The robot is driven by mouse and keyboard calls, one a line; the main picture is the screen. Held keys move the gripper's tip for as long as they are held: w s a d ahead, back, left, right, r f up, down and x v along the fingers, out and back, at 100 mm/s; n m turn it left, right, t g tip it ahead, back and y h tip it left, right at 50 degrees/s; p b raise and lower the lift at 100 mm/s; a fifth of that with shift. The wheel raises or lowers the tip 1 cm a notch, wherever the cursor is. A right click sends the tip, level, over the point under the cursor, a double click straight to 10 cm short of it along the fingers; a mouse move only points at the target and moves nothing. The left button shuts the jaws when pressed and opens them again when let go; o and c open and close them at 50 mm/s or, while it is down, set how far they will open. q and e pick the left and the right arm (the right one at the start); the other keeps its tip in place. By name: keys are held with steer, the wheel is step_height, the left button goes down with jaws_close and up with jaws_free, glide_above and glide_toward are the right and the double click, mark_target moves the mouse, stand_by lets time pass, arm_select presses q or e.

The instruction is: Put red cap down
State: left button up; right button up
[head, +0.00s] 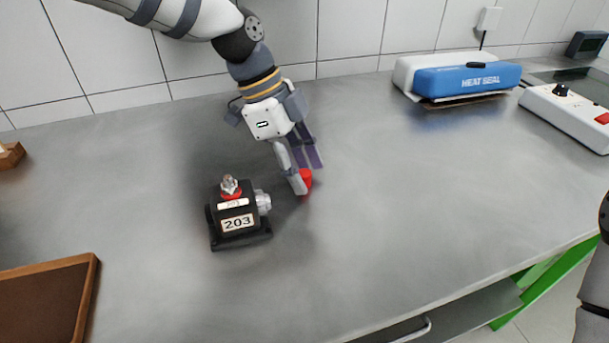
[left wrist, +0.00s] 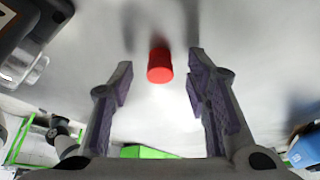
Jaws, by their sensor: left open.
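The red cap (head: 306,178) is on the grey table, to the right of the black pump block marked 203 (head: 237,222). In the left wrist view the red cap (left wrist: 160,66) stands between the fingertips, with a gap on each side. My left gripper (head: 304,180) is open around the cap, low over the table; its fingers also show in the left wrist view (left wrist: 162,80). One finger hides part of the cap in the head view. The pump has a metal fitting on top with a red ring and a clear fitting on its right side. My right gripper is not in view.
A blue and white heat sealer (head: 467,80) stands at the back right, beside a white box with a black knob (head: 565,115). A brown wood-edged tray (head: 90,285) is at the front left. The table right of the cap is clear.

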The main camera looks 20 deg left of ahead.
arm_select(q)
steer(key=c, duration=0.9)
steer(key=shift+r, duration=0.15)
